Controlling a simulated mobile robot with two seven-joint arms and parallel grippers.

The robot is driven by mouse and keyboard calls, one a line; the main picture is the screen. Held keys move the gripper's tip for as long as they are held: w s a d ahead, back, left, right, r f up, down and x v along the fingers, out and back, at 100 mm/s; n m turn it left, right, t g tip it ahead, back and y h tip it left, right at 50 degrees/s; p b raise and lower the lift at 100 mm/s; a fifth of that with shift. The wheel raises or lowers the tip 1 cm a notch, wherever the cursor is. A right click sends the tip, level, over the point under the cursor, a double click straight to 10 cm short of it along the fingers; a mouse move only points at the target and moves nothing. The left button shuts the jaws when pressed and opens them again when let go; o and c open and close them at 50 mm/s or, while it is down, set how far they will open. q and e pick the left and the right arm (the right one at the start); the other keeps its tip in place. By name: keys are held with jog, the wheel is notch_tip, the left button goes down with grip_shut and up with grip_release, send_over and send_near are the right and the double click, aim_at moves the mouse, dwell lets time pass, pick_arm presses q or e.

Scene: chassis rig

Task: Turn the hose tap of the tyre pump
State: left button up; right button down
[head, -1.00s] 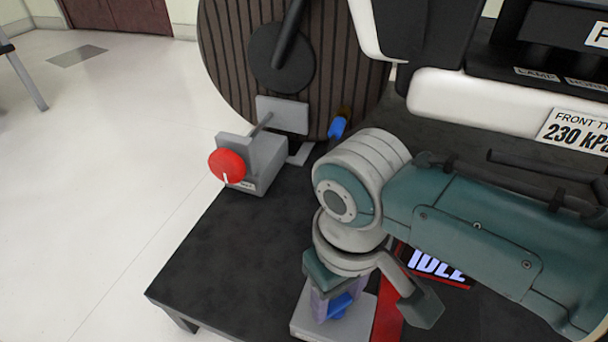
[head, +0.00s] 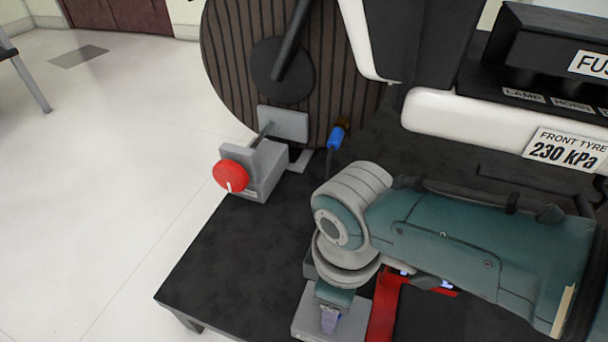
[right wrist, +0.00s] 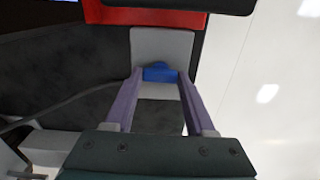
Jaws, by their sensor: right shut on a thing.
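The blue hose tap (right wrist: 160,73) shows in the right wrist view between my right gripper's two purple fingertips. It sits over a light grey plate (right wrist: 162,45) beside the red part of the tyre pump (right wrist: 140,12). My right gripper (right wrist: 159,78) is shut on the tap. In the head view my right gripper (head: 330,320) points down over the grey plate (head: 300,318), left of the red pump body (head: 383,305). The tap is hidden there behind the gripper. My left gripper is in neither view.
A grey box with a red knob (head: 231,177) stands at the bench's left edge, near a large ribbed wheel (head: 330,80). A blue-ended hose fitting (head: 336,136) is behind my arm. A "230 kPa" label (head: 567,147) is at right. The dark bench (head: 225,255) is clear at front left.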

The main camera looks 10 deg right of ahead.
jog(key=shift+n, duration=0.3)
jog(key=shift+c, duration=1.2)
grip_release()
jog(key=shift+r, duration=0.1)
notch_tip(320, 180, up, 10)
jog(key=p, duration=0.9)
jog(key=shift+f, duration=0.2)
